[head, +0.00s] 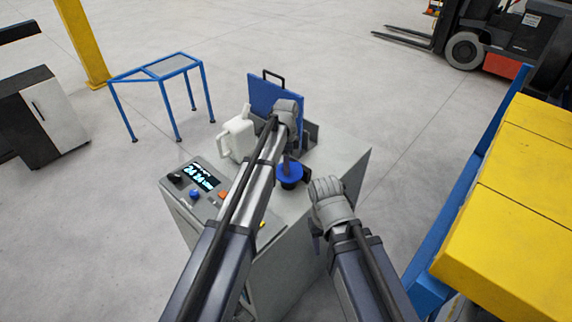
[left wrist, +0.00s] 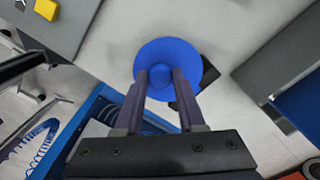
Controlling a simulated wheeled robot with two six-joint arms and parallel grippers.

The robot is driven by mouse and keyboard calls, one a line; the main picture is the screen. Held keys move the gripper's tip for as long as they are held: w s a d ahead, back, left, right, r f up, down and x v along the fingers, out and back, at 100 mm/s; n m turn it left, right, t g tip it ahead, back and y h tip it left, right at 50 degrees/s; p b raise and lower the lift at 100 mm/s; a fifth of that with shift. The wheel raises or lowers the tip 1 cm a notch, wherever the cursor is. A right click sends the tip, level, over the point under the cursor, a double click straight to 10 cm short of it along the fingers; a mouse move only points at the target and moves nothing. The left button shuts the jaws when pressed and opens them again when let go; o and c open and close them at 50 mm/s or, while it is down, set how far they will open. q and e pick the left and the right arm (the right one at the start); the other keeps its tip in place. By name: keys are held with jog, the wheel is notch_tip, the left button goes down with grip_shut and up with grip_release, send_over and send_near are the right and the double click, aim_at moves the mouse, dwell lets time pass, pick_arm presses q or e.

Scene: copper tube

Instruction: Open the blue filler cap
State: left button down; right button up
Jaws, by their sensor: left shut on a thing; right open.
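The blue filler cap (head: 291,175) sits on the grey top of the cabinet (head: 335,160). In the left wrist view the cap (left wrist: 192,55) is a round blue disc with a raised knob in its middle. My left gripper (head: 288,163) reaches down onto it from above. In the left wrist view its two fingers (left wrist: 160,73) stand on either side of the knob and are shut on it. My right gripper (head: 317,233) is open beside the cabinet's right edge, apart from the cap; its fingers are partly hidden.
A white jug (head: 236,138) and a blue panel with a black handle (head: 268,92) stand behind the cap. A control panel with a lit display (head: 202,177) is at left. Yellow machinery (head: 510,200) stands at right. Open floor surrounds the cabinet.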

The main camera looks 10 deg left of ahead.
aim_at(292, 168)
pick_arm(q)
jog(key=shift+w+d+r+g+y+p, duration=0.3)
jog(key=shift+w+r+g+y, duration=0.1)
jog(key=shift+w+g, duration=0.1)
jog(key=shift+w+d+r+g+y+p, duration=0.2)
jog(key=shift+w+d+r+g+y, duration=0.1)
jog(key=shift+w+r+g, duration=0.15)
jog(key=shift+w+d+r+g+y, duration=0.25)
jog(key=shift+w+g+y, duration=0.15)
jog(key=shift+g+y, duration=0.35)
jog(key=shift+d+r+g+y+b, duration=0.15)
jog(key=shift+r+g+y+b, duration=0.1)
jog(key=shift+r+g+b, duration=0.2)
jog(key=shift+f, duration=0.1)
jog(key=c, duration=0.5)
grip_release()
